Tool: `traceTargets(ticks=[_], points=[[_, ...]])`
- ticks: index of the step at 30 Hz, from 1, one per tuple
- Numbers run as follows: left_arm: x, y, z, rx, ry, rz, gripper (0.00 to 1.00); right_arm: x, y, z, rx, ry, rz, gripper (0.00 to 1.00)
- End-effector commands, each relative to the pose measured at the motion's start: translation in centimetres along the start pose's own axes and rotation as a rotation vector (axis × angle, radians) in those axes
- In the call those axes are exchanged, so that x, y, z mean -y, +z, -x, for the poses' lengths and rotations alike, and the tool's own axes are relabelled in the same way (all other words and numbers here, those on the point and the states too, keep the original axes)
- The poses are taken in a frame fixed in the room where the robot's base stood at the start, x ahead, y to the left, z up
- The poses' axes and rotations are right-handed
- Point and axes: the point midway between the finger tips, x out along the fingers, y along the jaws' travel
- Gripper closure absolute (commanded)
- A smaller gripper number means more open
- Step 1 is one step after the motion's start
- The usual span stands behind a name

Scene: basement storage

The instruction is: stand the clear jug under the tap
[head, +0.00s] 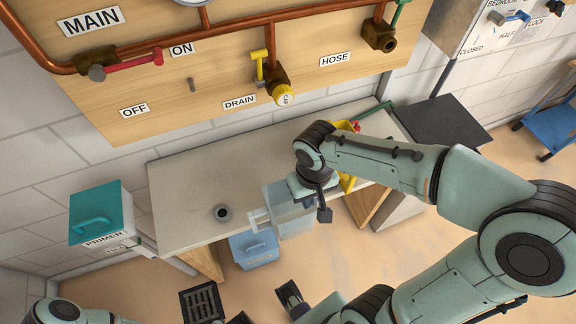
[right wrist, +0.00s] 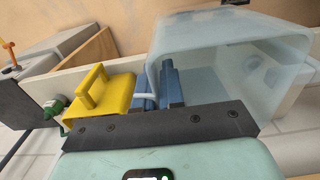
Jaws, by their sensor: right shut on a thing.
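The clear jug (head: 291,222) is a pale blue see-through box shape at the counter's front edge in the head view. It fills the upper right of the right wrist view (right wrist: 220,45). My right gripper (right wrist: 158,88) is shut on its handle; in the head view the gripper (head: 310,190) partly covers the jug. I cannot tell whether the jug touches the counter. The brass tap (head: 275,78) by the DRAIN label has a yellow lever and a yellow cap on its mouth. It is on the board, above and behind the jug.
The pale counter (head: 185,190) is mostly clear on its left; a small dark ring (head: 222,213) lies there. A yellow object (head: 347,183) stands right of the jug, partly behind my arm. A blue bin (head: 254,250) is below the front edge. A second tap (head: 379,36) is by HOSE.

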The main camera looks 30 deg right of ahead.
Motion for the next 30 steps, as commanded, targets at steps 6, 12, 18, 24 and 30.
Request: traceTargets(ticks=[6,12,18,24,30], points=[[-0.3,-0.1,0.9,-0.004,0.001,-0.001,0.57,0.1,-6.1,0.1,0.001,-0.001,-0.001,1.0],[-0.7,-0.2,1.7,-0.007,0.002,-0.003,0.57,0.1,-11.0,0.1,-0.001,0.0,0.0,1.0],[-0.7,-0.2,1.7,-0.007,0.002,-0.003,0.57,0.0,-12.5,-1.5,0.002,0.001,0.001,1.0],[-0.6,-0.1,1.5,-0.006,0.002,-0.002,0.57,0.0,-12.5,-3.2,0.002,0.0,0.001,1.0],[-0.5,-0.1,1.2,-0.005,0.002,-0.002,0.57,0.0,-12.4,-6.4,0.003,0.0,0.001,1.0]])
